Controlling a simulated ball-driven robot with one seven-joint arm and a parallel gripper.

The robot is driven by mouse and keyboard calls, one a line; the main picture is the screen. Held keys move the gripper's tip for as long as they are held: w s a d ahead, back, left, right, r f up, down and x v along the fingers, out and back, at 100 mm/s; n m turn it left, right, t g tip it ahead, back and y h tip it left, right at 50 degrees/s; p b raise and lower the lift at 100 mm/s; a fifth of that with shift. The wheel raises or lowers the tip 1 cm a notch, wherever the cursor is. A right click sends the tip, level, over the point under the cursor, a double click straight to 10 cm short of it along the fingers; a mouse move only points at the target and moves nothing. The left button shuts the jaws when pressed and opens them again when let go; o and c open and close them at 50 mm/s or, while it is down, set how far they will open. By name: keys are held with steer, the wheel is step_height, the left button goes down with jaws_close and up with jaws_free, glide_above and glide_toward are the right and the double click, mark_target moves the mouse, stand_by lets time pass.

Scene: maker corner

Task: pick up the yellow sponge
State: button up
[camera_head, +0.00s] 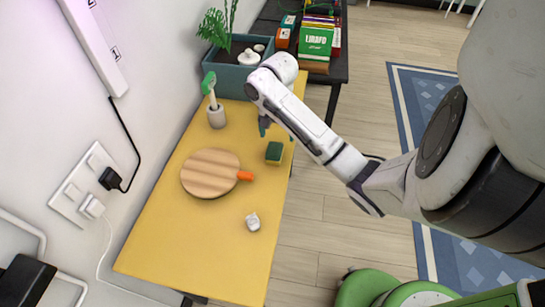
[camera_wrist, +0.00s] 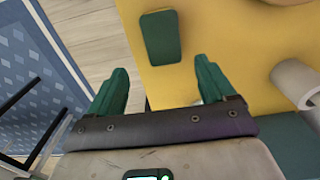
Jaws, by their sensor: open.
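The sponge (camera_head: 274,152) lies flat on the yellow table (camera_head: 180,245) near its right edge, showing a dark green top; any yellow on it is hard to tell from the tabletop. In the wrist view the sponge (camera_wrist: 162,38) is a dark green block near the top, close to the table edge. My gripper (camera_wrist: 161,70) is open and empty, its two green fingers apart, with the sponge beyond the tips and roughly in line with the gap. In the head view my gripper (camera_head: 264,126) is above the table, just behind the sponge, partly hidden by my arm.
A round wooden board (camera_head: 209,172) with an orange item (camera_head: 245,176) at its rim lies left of the sponge. A light cup (camera_head: 216,117) holds a green-headed brush. A small white object (camera_head: 253,222) stands in front. A blue-grey planter (camera_head: 232,78) is at the back.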

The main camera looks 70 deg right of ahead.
mark_target(275, 149)
steer(key=shift+w+a+f+p, duration=0.1)
steer(key=shift+a+f+p, duration=0.05)
steer(key=shift+f, duration=1.1)
steer(key=shift+w+a+f+p, duration=0.1)
steer(key=shift+f, duration=1.2)
steer(key=shift+w+a+f+p, duration=0.1)
steer(key=shift+a+f+p, duration=0.05)
steer(key=shift+f, duration=1.1)
steer(key=c, duration=1.1)
